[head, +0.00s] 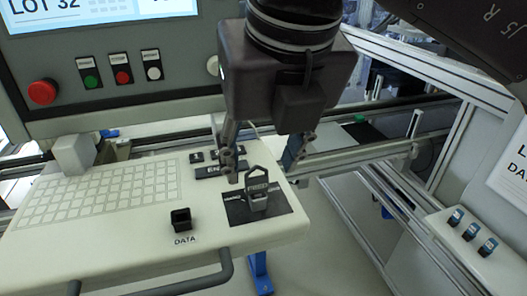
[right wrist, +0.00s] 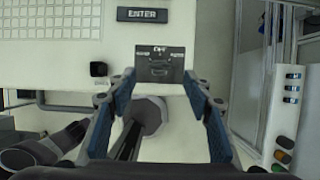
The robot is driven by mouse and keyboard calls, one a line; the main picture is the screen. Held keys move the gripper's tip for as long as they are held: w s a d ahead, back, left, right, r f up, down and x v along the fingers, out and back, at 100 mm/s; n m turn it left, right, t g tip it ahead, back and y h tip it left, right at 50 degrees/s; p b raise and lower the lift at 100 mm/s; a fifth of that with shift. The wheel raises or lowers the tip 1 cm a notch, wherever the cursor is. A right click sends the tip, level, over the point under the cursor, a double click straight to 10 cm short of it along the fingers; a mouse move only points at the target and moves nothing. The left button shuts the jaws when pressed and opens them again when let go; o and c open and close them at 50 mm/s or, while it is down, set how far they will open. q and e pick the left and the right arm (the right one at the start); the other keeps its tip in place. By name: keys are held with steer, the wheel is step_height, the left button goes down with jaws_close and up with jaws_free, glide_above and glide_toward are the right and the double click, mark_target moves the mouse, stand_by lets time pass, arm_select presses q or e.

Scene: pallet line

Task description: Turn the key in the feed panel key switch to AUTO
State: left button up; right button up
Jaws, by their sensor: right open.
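The feed panel key switch is a black plate (head: 236,213) on the right part of the light console top. A grey key with a pointed loop handle (head: 257,186) stands upright on it. Small white labels lie beside the key, too small to read, so I cannot tell which position it is turned to. My right gripper (head: 262,170) points down over the switch, open, one finger on either side of the key, apart from it. In the right wrist view the switch plate (right wrist: 160,54) lies just beyond the open fingertips (right wrist: 157,76). My left gripper is not in view.
A black DATA socket (head: 181,218) and a keyboard (head: 95,194) lie left of the switch. A red stop button (head: 43,91) and several small buttons sit on the upright panel behind. A rail (head: 225,272) runs along the console's front. A conveyor frame (head: 440,130) stands right.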

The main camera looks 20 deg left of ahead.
mark_target(254, 180)
steer(key=p+x, duration=0.2)
steer(key=x, duration=0.5)
steer(key=shift+a+f, duration=0.1)
steer(key=shift+f, duration=0.15)
steer(key=shift+c, duration=0.2)
steer(key=c, duration=1.2)
steer(key=shift+f+m+b, duration=0.1)
steer(key=shift+m+b, duration=0.3)
steer(key=shift+b, duration=0.15)
steer(key=shift+m+t+h+b, duration=0.3)
steer(key=shift+m+h+b, duration=0.4)
steer(key=shift+m+b, duration=0.85)
steer(key=m+h+b, duration=0.2)
steer(key=m, duration=0.3)
steer(key=shift+b, duration=0.35)
steer(key=o, duration=1.7)
steer(key=shift+r, duration=0.2)
